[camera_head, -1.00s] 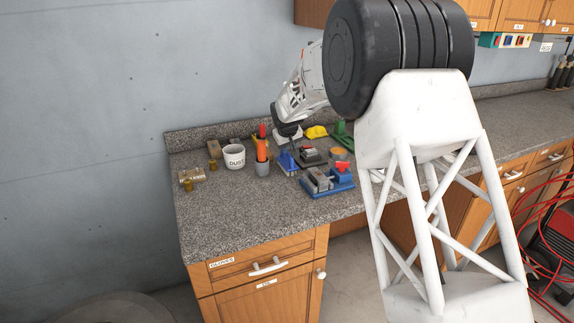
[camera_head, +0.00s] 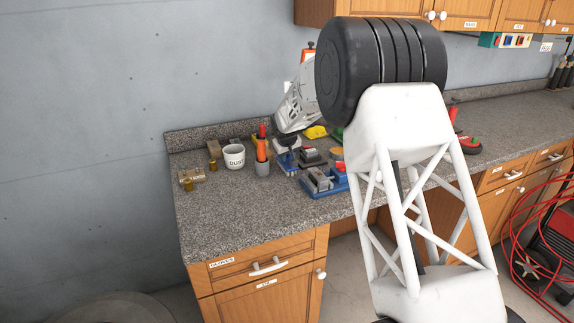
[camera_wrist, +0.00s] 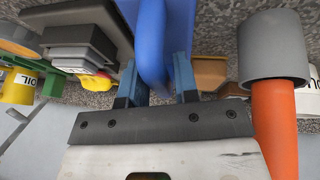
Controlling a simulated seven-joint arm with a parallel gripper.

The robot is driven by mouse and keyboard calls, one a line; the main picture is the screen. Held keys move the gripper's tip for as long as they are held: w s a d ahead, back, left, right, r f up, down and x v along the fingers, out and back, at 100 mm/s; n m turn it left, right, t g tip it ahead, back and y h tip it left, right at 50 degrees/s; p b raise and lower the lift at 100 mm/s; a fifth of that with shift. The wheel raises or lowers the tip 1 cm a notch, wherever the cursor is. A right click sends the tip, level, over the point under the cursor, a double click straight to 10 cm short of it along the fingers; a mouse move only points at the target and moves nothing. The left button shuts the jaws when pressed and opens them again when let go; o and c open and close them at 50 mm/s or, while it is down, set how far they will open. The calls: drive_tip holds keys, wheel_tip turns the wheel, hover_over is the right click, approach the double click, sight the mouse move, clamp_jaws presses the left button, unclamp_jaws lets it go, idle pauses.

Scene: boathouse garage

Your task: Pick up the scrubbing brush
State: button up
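The scrubbing brush appears to be the blue thing (camera_head: 288,167) on the counter in the head view, beside the grey cup. In the wrist view its blue upright part (camera_wrist: 153,45) stands between my two fingers. My gripper (camera_wrist: 157,82) is open, with one finger on each side of the blue part and narrow gaps visible. In the head view my gripper (camera_head: 288,146) is low over the brush, partly hiding its top. The brush's bristles cannot be made out.
A grey cup (camera_head: 262,169) with an orange-handled tool (camera_head: 262,150) stands close on the left; the cup also shows in the wrist view (camera_wrist: 272,50). A DUST mug (camera_head: 234,157), a grey-black block (camera_head: 312,157) and a blue tool (camera_head: 340,185) are near. The front-left counter is clear.

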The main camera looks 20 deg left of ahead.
idle(0.3)
clamp_jaws()
drive_tip(key=shift+r, duration=0.1)
drive_tip(key=shift+r, duration=1.8)
drive_tip(key=s+d+r, duration=0.1)
drive_tip(key=s+d, duration=0.7)
drive_tip(key=s, duration=0.5)
drive_tip(key=shift+s+d, duration=0.25)
drive_tip(key=shift+s, duration=0.05)
drive_tip(key=shift+r, duration=0.1)
drive_tip(key=shift+c, duration=2.2)
unclamp_jaws()
clamp_jaws()
